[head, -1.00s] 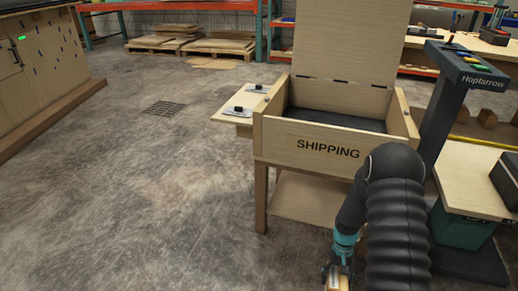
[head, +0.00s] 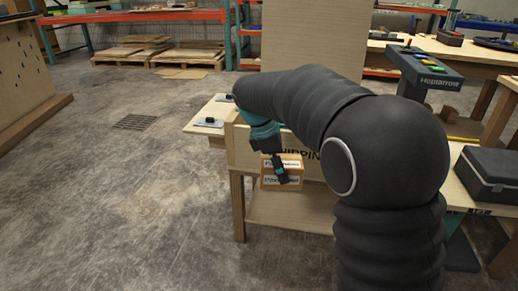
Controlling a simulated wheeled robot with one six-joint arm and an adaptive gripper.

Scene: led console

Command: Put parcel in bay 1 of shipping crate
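The parcel (head: 293,163), a small brown box with white printed labels, is held up in front of the crate's front panel. My gripper (head: 281,170), dark with a teal wrist, is shut on the parcel. The shipping crate (head: 240,152) is a light wooden box on legs with its tall lid (head: 315,35) standing open. My arm covers most of the crate's opening and part of its lettering. The bays inside are hidden.
A side shelf (head: 207,118) with metal plates sticks out left of the crate. A black case (head: 490,172) sits on a wooden surface at the right. A dark console post (head: 425,70) stands behind. The floor at left is clear.

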